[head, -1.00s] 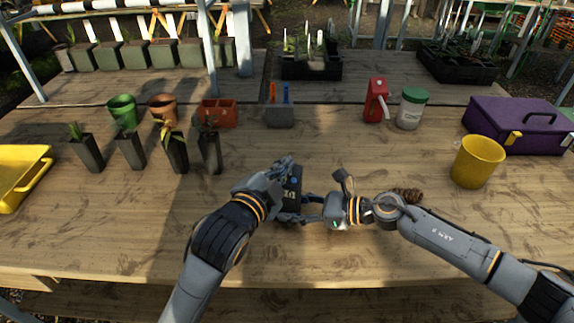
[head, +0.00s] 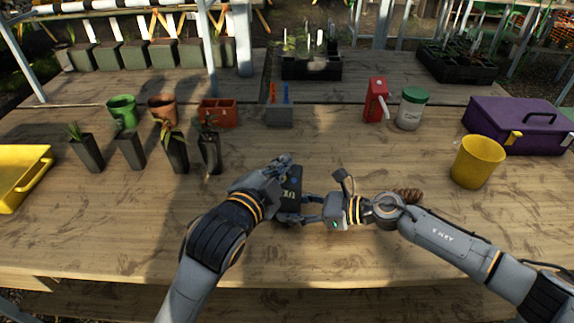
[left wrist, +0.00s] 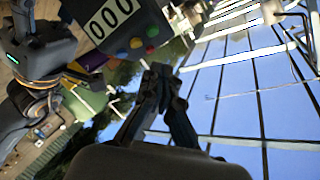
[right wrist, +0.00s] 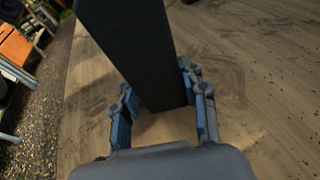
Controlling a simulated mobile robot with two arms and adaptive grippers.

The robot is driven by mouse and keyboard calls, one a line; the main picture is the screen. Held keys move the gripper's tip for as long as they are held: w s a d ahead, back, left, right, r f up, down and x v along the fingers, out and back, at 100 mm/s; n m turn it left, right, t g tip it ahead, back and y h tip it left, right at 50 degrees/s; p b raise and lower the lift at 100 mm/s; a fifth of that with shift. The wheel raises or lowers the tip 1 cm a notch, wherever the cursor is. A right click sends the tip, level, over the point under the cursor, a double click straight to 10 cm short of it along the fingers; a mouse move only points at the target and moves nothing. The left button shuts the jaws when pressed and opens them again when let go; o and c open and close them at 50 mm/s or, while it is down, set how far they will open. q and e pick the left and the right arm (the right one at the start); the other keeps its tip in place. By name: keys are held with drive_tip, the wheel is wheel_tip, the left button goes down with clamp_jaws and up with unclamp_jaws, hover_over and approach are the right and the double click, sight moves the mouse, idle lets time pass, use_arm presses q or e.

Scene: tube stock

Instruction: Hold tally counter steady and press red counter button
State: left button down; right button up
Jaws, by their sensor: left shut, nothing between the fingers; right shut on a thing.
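The tally counter (head: 292,188) is a dark box standing upright near the front middle of the table. My right gripper (right wrist: 158,92) is shut on the lower part of the counter, one finger on each side. My left gripper (left wrist: 160,76) is shut and empty. In the head view the left gripper (head: 284,163) is beside the counter's upper end; its tips appear apart from the red button in the left wrist view.
A pine cone (head: 408,195) lies behind my right forearm. A yellow pot (head: 477,163) and a purple toolbox (head: 520,128) stand at right. Dark seedling pots (head: 132,150) and a yellow tray (head: 20,175) are at left. The table front is clear.

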use_arm(q)
drive_tip(key=s+r, duration=0.1)
drive_tip(key=r, duration=0.1)
drive_tip(key=s+r, duration=0.1)
drive_tip(key=r, duration=0.1)
drive_tip(key=shift+s+a, duration=0.35)
drive_tip(key=shift+a, duration=0.05)
idle(0.4)
use_arm(e)
drive_tip(key=o, duration=0.9)
drive_tip(key=shift+o, duration=0.2)
